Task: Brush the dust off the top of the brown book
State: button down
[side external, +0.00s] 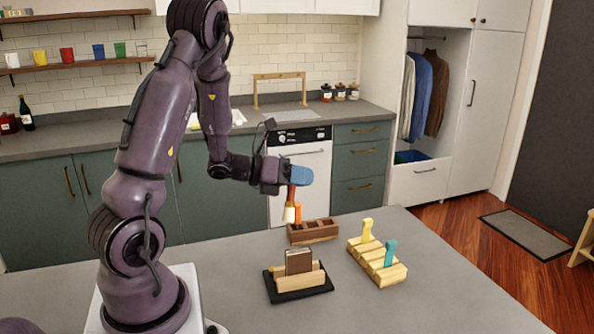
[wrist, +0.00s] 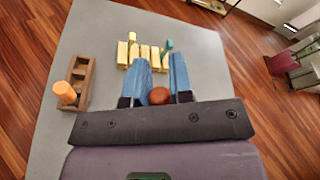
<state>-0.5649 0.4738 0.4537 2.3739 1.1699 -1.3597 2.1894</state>
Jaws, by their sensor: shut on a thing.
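The brown book (side external: 298,262) stands upright in a light wooden holder (side external: 302,281) on a black base (side external: 325,287), in the side external view. I cannot make out dust on its top. My gripper (side external: 299,177), with blue fingers, is shut on a brush (side external: 289,212) with a reddish handle and pale bristles pointing down. The brush hangs above the table, behind and higher than the book, apart from it. In the wrist view, the round reddish-brown handle end (wrist: 159,96) shows between the fingers (wrist: 160,80). The book does not show there.
A dark wooden compartment box (side external: 313,232) stands behind the book, with an orange-handled item (side external: 298,212) at its left end. A light wooden slotted rack (side external: 378,262) with yellow and teal pieces stands to the right. The table's front right is clear.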

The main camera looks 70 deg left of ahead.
jog(key=shift+f, duration=2.85)
jog(key=shift+f, duration=0.65)
jog(key=shift+w+d, duration=0.2)
jog(key=shift+w, duration=1)
jog(key=shift+w+d, duration=0.15)
jog(key=shift+w, duration=1)
dwell(1.1)
jog(key=shift+r, duration=2.95)
